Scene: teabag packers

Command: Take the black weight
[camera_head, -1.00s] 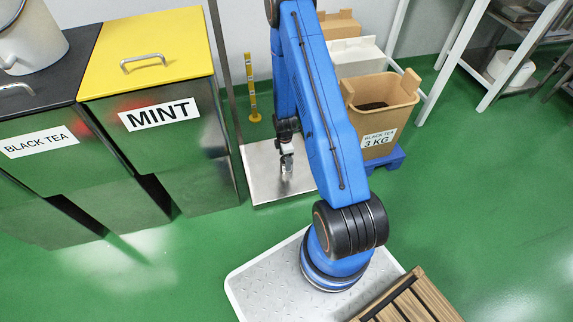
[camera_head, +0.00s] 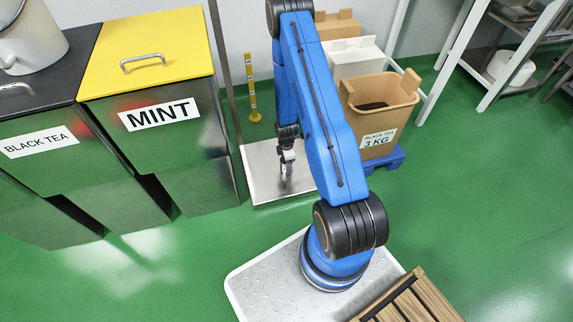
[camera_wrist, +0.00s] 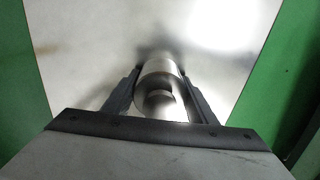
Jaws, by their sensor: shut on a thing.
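My gripper (camera_wrist: 160,76) is shut on a shiny silver metal weight (camera_wrist: 158,88), with one dark finger on each side of it. The weight is a rounded cylinder with a knob and looks silver, not black. In the head view my gripper (camera_head: 286,166) is over the metal platform (camera_head: 262,187), and the weight is too small there to make out. I cannot tell whether the weight touches the platform. No black weight shows in either view.
Steel bins labelled BLACK TEA (camera_head: 40,141) and MINT (camera_head: 158,114) stand at the left. A cardboard box (camera_head: 385,115) marked BLACK TEA 3 KG stands on a blue pallet right of the platform. A yellow post (camera_head: 252,90) stands behind. Green floor is free at the right.

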